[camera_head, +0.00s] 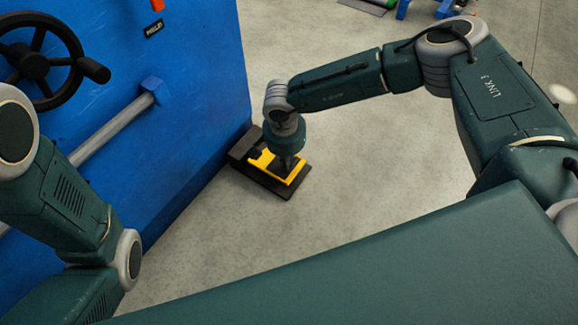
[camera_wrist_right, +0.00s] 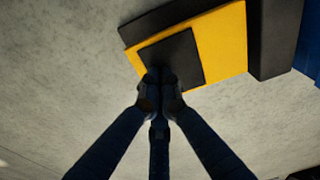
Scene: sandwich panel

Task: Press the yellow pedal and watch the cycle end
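The yellow pedal (camera_head: 292,178) sits on a dark base plate (camera_head: 262,182) on the floor, beside the blue machine. My right gripper (camera_head: 287,164) points down over the pedal and hides part of it. In the right wrist view the pedal (camera_wrist_right: 222,42) has a black pad (camera_wrist_right: 182,54), and the right gripper's fingertips (camera_wrist_right: 160,76) are together at the pad's edge. I cannot tell whether they touch it. No object shows between the fingers. My left arm comes in at the left, but its gripper is out of view.
The blue machine (camera_head: 195,90) stands at the left with a black handwheel (camera_head: 35,65) and a grey bar (camera_head: 108,130). A dark block (camera_head: 244,146) rises at the pedal's machine-side end. The concrete floor (camera_head: 390,150) to the right is clear.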

